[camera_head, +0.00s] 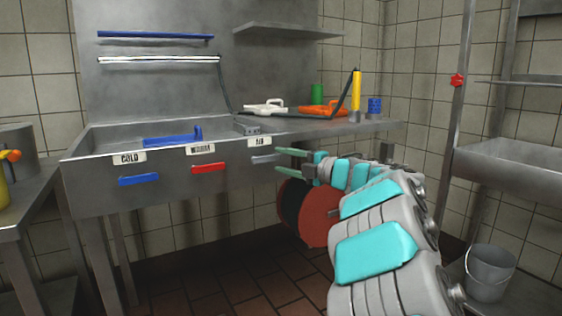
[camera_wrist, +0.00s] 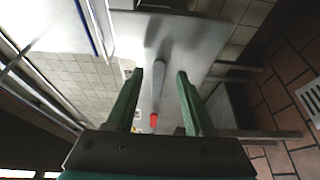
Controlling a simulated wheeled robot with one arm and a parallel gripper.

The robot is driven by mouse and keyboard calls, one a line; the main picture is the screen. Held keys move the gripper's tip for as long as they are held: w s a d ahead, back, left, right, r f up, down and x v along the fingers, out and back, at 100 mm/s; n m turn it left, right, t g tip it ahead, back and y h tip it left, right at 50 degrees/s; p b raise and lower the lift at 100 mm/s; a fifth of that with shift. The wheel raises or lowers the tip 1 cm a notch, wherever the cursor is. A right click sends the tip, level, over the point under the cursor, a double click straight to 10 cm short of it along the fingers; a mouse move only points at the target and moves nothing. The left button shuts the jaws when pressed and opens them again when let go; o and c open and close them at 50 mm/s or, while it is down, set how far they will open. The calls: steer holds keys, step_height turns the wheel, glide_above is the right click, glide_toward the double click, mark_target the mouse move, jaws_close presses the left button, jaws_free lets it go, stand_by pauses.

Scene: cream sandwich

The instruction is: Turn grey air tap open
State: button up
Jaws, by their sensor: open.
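The grey air tap handle (camera_head: 266,158) sits on the front panel of the steel sink unit, under the "AIR" label (camera_head: 259,141). It lies roughly level and points left and right. My gripper (camera_head: 278,160) is open, with green fingers just right of the handle, one higher and one lower. In the wrist view the grey handle (camera_wrist: 158,80) shows between and ahead of the open fingertips (camera_wrist: 160,73). I cannot tell whether they touch it. A red handle (camera_head: 208,167) and a blue handle (camera_head: 138,180) are farther left on the same panel.
The steel counter (camera_head: 340,127) above holds an orange tool (camera_head: 322,111), a white tool (camera_head: 264,108) and a yellow cylinder (camera_head: 356,88). Red and black round discs (camera_head: 318,215) hang below my gripper. A bucket (camera_head: 489,272) stands at right.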

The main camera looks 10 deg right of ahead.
steer(key=shift+w+a+r, duration=0.1)
steer(key=shift+w+a, duration=0.35)
jaws_close()
stand_by(1.2)
